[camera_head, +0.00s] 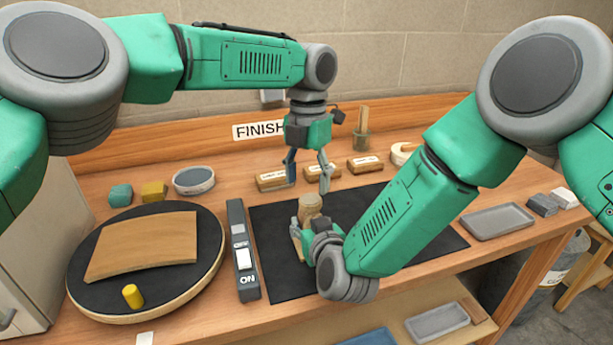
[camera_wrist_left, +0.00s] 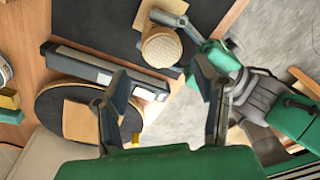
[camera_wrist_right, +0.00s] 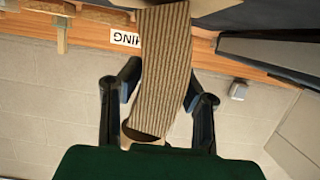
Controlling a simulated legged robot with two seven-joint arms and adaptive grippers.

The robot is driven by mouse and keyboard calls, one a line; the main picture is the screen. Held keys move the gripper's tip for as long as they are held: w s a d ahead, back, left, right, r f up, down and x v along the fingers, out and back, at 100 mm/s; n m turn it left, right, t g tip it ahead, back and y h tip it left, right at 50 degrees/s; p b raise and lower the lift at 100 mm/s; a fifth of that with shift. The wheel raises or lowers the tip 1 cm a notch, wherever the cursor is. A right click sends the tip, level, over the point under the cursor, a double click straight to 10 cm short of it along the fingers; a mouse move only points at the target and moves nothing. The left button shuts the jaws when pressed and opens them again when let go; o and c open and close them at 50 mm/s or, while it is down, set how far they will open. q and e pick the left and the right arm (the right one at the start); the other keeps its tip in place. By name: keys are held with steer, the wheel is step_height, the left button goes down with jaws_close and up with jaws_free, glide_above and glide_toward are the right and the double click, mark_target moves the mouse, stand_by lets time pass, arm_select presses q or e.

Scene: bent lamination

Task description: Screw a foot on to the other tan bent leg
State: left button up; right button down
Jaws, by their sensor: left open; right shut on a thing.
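A tan striped piece, which looks like the bent leg (camera_wrist_right: 165,70), stands between the fingers of my right gripper (camera_wrist_right: 155,100), which is shut on it. In the head view the right gripper is low over the black mat and hides much of the piece. A round tan top (camera_head: 310,207) shows above that gripper, and also in the left wrist view (camera_wrist_left: 162,46). I cannot tell whether it is a foot or the leg's end. My left gripper (camera_head: 307,186) is open and empty, pointing down above the round top and apart from it.
A round black turntable (camera_head: 185,275) at left bears a curved tan board (camera_head: 145,245) and a yellow cylinder (camera_head: 132,295). A switch bar (camera_head: 242,255) lies beside the black mat (camera_head: 420,235). Labelled wooden blocks (camera_head: 321,173) line the back; a grey tray (camera_head: 497,221) is at right.

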mark_target(310, 199)
arm_select(q)
steer(key=n, duration=0.6)
steer(key=shift+d+r, duration=0.15)
steer(key=shift+r, duration=0.1)
arm_select(e)
steer(key=shift+d, duration=0.15)
arm_select(q)
steer(key=n, duration=0.4)
steer(key=shift+r+n, duration=0.15)
steer(key=shift+n, duration=0.15)
steer(key=n, duration=0.4)
steer(key=shift+r, duration=0.15)
steer(key=n, duration=0.4)
steer(key=shift+r, duration=0.1)
steer(key=n, duration=0.4)
steer(key=shift+r+n, duration=0.15)
steer(key=shift+n, duration=0.15)
steer(key=n, duration=0.6)
steer(key=shift+r+t, duration=0.2)
steer(key=shift+t, duration=0.2)
steer(key=n, duration=0.4)
steer(key=shift+r+n+h, duration=0.1)
steer(key=shift+n+h, duration=0.2)
steer(key=n, duration=0.6)
steer(key=shift+r, duration=0.25)
steer(key=n, duration=0.6)
steer(key=shift+r, duration=0.15)
steer(key=n, duration=0.4)
steer(key=shift+r+n, duration=0.1)
steer(key=shift+n, duration=0.3)
